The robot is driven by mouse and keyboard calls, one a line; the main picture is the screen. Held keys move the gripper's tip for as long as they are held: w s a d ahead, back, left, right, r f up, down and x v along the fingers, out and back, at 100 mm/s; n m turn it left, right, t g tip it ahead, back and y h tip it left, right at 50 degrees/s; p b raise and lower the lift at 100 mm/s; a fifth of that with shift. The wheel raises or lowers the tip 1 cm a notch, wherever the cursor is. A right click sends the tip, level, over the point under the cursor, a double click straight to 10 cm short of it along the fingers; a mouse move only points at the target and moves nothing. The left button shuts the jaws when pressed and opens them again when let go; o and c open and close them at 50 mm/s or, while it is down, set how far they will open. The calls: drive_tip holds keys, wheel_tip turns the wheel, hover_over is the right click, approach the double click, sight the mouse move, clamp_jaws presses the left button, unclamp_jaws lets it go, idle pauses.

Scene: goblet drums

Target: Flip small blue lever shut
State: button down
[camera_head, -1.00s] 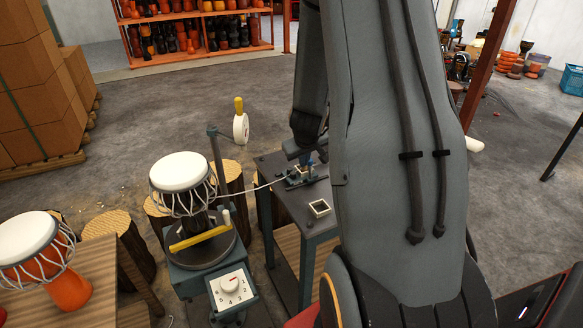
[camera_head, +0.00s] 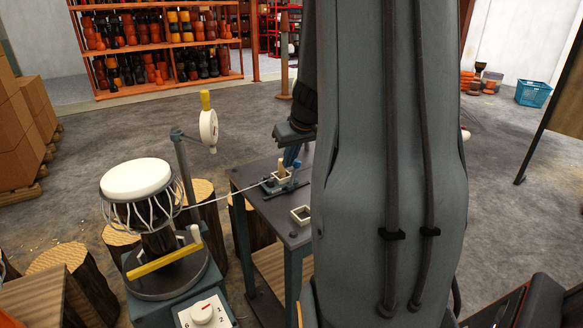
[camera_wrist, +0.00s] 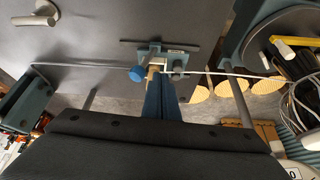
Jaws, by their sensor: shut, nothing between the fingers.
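The small clamp fixture (camera_head: 279,185) sits on the dark side table (camera_head: 270,211), with a pale cord running into it from the left. In the wrist view the fixture (camera_wrist: 176,54) has a small lever with a round blue knob (camera_wrist: 136,74) on its left side. A tan peg (camera_wrist: 152,73) stands beside the knob. My gripper (camera_wrist: 158,88) is shut and empty, its blue fingers pointing at the fixture just by the peg and knob. In the head view my gripper (camera_head: 290,160) is right above the fixture. I cannot tell whether the fingers touch the lever.
Left stands a goblet drum (camera_head: 138,180) on a stand with a yellow bar (camera_head: 163,259) and a numbered dial (camera_head: 202,314). Log stumps (camera_head: 66,262) crowd the left floor.

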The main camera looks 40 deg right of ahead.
drive_tip(key=shift+s+d+b, duration=0.15)
drive_tip(key=shift+d+b, duration=1)
drive_tip(key=shift+b, duration=0.05)
drive_tip(key=shift+d+r, duration=0.15)
drive_tip(key=shift+d, duration=0.2)
drive_tip(key=p, duration=0.2)
approach(295, 162)
drive_tip(key=r, duration=0.1)
drive_tip(key=s+a+r, duration=0.1)
drive_tip(key=r, duration=0.1)
drive_tip(key=a+r, duration=0.1)
drive_tip(key=shift+s+a+r, duration=0.25)
drive_tip(key=shift+s+r, duration=0.15)
